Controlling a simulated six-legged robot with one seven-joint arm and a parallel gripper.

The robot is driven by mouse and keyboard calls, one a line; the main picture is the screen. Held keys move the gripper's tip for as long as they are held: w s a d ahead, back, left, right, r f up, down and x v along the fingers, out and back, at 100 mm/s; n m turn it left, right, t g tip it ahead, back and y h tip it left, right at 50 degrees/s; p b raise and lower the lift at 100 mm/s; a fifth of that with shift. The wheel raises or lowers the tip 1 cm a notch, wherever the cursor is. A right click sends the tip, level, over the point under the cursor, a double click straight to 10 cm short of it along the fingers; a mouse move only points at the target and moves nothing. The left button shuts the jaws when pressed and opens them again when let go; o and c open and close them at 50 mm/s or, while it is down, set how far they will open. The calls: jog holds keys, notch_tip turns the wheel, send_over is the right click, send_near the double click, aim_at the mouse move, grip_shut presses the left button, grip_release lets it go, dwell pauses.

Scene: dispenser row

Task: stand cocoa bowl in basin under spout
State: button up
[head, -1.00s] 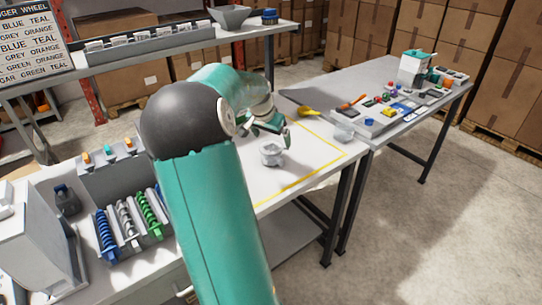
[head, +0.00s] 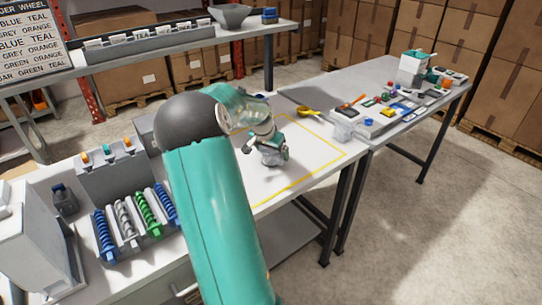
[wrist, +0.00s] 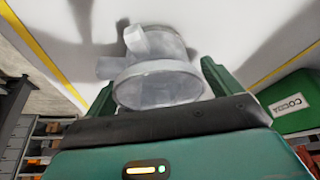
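In the head view my gripper (head: 270,155) is low over the table inside the yellow outline and mostly hides the bowl. A dispenser with blue, grey and green coils (head: 130,222) stands at the left. I cannot make out a basin or spout for certain.
A green box marked COCOA (wrist: 295,103) lies to the right in the wrist view. A second table (head: 345,82) holds small coloured items. The outlined table area is otherwise clear.

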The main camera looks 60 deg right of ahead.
jog(key=c, duration=0.7)
jog(key=shift+c, duration=1.2)
jog(key=shift+r, duration=0.1)
